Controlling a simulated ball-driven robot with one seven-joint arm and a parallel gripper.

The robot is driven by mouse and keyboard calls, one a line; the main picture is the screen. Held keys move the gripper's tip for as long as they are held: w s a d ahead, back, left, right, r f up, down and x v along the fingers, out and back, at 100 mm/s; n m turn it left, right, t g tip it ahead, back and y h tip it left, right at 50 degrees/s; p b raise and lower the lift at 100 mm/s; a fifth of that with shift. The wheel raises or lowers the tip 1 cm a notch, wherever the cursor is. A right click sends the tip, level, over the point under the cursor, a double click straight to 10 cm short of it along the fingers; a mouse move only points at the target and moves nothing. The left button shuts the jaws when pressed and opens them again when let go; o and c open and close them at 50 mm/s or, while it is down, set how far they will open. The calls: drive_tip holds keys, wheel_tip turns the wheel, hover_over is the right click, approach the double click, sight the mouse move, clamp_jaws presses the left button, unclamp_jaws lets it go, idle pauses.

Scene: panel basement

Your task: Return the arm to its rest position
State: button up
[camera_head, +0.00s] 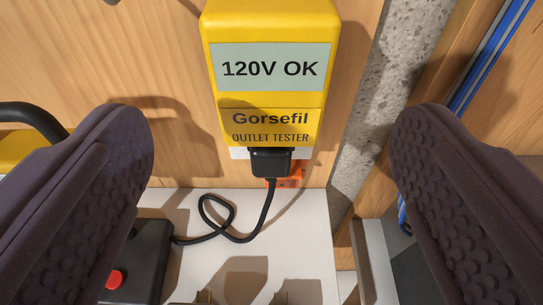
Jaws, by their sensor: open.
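My gripper (270,165) is open, with one dark, ridged finger at the left and one at the right of the view. Nothing is between the fingers except open space in front of the scene. A yellow outlet tester (270,125) stands upright beyond the gap, against the wooden panel. Its screen (270,68) reads "120V OK". A black plug (271,162) sits at its lower end, and a black cord runs from it. The fingers appear apart from the tester. The rest of my arm is not visible.
A black box with a red button (115,279) stands at lower left on a white surface (300,240). The cord (237,239) loops across that surface. A grey concrete strip (385,95) and blue cables (490,55) are at right. A yellow object with a black handle (30,118) is partly hidden at left.

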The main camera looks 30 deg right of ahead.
drive_tip(key=w+a+r+n+t+y+b, duration=0.1)
drive_tip(key=w+a+r+y+b, duration=0.2)
drive_tip(key=a+r, duration=0.35)
drive_tip(key=w+a+r+n+t+b, duration=0.1)
drive_tip(key=w+a+r+n+b, duration=0.1)
drive_tip(key=a+r+b, duration=0.4)
drive_tip(key=s+a+r+n+y+b, duration=0.1)
drive_tip(key=s+a+r+y, duration=0.1)
drive_tip(key=s+a+r, duration=0.3)
drive_tip(key=s+a+r+n+y+b, duration=0.2)
drive_tip(key=s+a+r, duration=0.3)
drive_tip(key=a+r, duration=0.4)
drive_tip(key=a, duration=0.3)
drive_tip(key=shift+a+r+y, duration=0.25)
drive_tip(key=shift+y, duration=0.15)
drive_tip(key=shift+w, duration=0.1)
